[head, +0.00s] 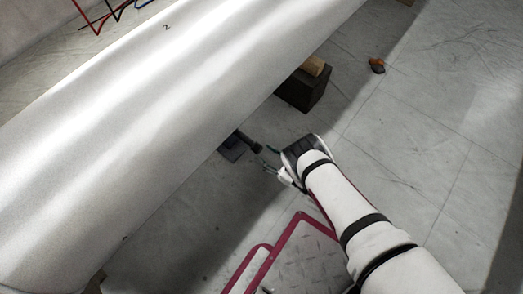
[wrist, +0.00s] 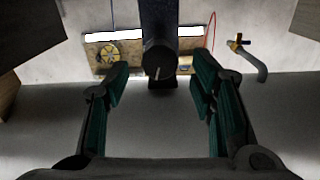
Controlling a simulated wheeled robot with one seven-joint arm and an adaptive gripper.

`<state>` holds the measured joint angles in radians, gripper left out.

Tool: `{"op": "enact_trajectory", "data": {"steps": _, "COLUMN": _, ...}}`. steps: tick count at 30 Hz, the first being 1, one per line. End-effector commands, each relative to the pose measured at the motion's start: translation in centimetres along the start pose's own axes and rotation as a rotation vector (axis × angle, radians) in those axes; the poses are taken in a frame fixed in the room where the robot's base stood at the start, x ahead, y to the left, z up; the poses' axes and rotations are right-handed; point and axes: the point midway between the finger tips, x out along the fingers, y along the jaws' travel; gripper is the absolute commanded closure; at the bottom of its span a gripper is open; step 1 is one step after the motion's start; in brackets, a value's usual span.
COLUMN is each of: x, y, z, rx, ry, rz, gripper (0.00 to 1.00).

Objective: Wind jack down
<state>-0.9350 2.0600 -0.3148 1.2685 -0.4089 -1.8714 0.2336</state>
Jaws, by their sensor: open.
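The jack (head: 231,152) is a small dark device on the floor, partly hidden under the edge of a long pale curved body (head: 170,100). A dark round part (head: 252,143) juts from it toward my gripper. In the wrist view the dark jack column and round end (wrist: 158,58) lie between and beyond my finger pads. My gripper (head: 268,160) is open and empty, just right of the jack. In the wrist view its teal-padded fingers (wrist: 162,78) stand apart on both sides of the round end, with a gap visible. I cannot tell the exact depth between them.
A dark block (head: 301,92) with a wooden piece (head: 315,66) on top stands behind the jack. A small orange-and-dark object (head: 377,65) lies on the floor. The wrist view shows a tan board (wrist: 108,58) and a bent grey pipe (wrist: 255,62). Floor at right is clear.

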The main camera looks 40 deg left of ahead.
Motion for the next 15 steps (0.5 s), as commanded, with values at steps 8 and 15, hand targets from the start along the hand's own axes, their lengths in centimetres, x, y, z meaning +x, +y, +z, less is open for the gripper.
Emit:
{"op": "enact_trajectory", "data": {"steps": 8, "x": 2.4, "y": 0.0, "z": 0.0, "rx": -0.002, "ry": 0.0, "rz": -0.001, "gripper": 0.49}}
{"op": "enact_trajectory", "data": {"steps": 15, "x": 2.6, "y": 0.0, "z": 0.0, "rx": -0.001, "ry": 0.0, "rz": 0.0, "gripper": 0.49}}
